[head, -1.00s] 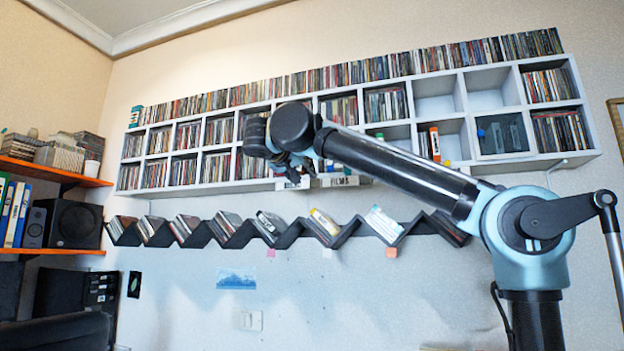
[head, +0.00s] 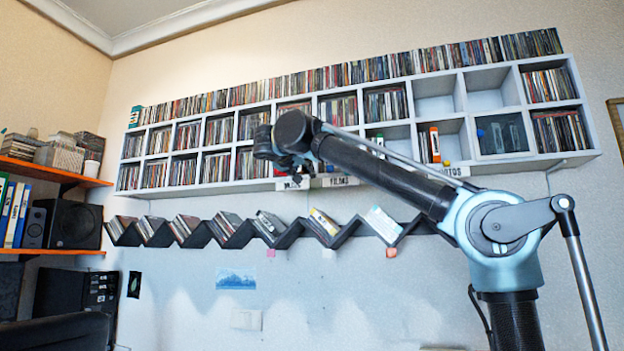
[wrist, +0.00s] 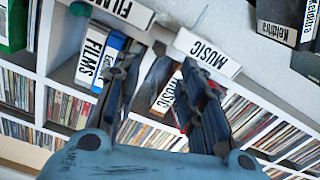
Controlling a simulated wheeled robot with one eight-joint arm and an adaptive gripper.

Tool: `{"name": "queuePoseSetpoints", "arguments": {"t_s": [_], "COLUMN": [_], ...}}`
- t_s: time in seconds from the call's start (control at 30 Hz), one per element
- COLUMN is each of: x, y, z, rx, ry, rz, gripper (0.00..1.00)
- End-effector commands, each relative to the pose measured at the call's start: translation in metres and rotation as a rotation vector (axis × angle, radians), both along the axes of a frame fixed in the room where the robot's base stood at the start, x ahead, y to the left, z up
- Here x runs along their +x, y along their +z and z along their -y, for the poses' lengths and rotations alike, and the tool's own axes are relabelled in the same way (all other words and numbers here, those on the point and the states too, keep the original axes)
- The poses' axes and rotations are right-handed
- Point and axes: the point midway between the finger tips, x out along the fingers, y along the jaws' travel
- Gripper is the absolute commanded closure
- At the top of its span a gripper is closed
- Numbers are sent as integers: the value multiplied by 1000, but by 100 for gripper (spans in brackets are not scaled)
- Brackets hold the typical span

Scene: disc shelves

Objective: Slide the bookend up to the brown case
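My gripper (wrist: 160,68) is open in the wrist view, with its two dark fingers apart and nothing clearly held between them. A narrow brown case (wrist: 152,82) shows in the gap between the fingers, in a shelf compartment, and the fingers partly hide what is around it. Next to it is an upright case with an orange edge and a MUSIC label (wrist: 166,94). I cannot clearly make out the bookend. In the head view my gripper (head: 290,176) is at the lower row of the white shelf, and my arm hides the compartments behind it.
A blue case with a FILMS label (wrist: 98,58) stands close beside one finger. The white shelf (head: 440,117) is packed with discs, with some empty compartments at right. A black zigzag rack (head: 290,237) hangs below.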

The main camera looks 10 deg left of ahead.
Motion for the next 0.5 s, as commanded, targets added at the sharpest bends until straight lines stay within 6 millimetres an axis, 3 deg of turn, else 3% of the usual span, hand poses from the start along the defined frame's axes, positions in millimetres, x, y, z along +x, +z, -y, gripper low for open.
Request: {"name": "queuePoseSetpoints", "arguments": {"t_s": [0.3, 0.5], "x": [50, 70], "y": [0, 0], "z": [5, 6], "rx": [0, 0], "ry": [-3, -2], "rz": [0, 0], "gripper": [64, 64]}}
